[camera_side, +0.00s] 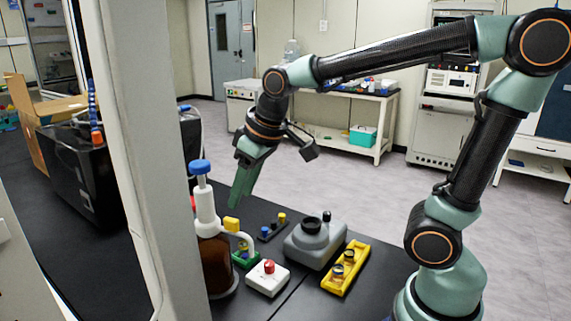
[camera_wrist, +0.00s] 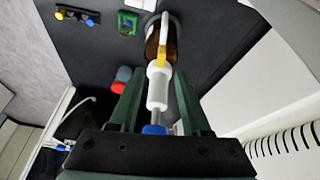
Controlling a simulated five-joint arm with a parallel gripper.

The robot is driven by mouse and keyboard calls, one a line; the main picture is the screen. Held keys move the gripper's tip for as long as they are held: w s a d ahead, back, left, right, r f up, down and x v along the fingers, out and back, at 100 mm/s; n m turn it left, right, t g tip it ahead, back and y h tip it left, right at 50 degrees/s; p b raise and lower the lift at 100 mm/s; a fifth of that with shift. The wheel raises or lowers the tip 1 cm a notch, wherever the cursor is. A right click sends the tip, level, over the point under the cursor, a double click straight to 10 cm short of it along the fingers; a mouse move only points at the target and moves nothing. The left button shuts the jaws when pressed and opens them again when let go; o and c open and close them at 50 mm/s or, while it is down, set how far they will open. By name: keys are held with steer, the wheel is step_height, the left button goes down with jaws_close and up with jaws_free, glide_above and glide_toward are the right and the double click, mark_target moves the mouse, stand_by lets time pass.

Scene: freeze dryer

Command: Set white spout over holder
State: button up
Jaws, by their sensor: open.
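A brown bottle (camera_side: 216,262) carries a white dispenser (camera_side: 206,208) with a blue knob (camera_side: 200,167). Its white spout (camera_side: 246,239), with a yellow part (camera_side: 231,224), reaches right toward the small green holder (camera_side: 246,258). In the side view the spout's end appears close to the holder; I cannot tell whether it is directly over it. My gripper (camera_side: 238,203) is open, just right of the dispenser and pointing down. In the wrist view the white dispenser (camera_wrist: 158,88) shows between my open fingers (camera_wrist: 157,80), apart from both. The green holder (camera_wrist: 128,23) is up and left of them.
A white box with a red knob (camera_side: 268,277), a grey device (camera_side: 315,241) and a yellow rack (camera_side: 346,268) stand to the right on the black bench. A small dark rack (camera_side: 271,227) lies behind. A pale frame post (camera_side: 150,150) stands left of the bottle.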

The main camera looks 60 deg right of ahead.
mark_target(232, 219)
steer(key=x, duration=0.7)
steer(key=shift+a, duration=0.15)
steer(key=shift+c, duration=0.3)
jaws_close()
steer(key=shift+r, duration=0.1)
stand_by(0.9)
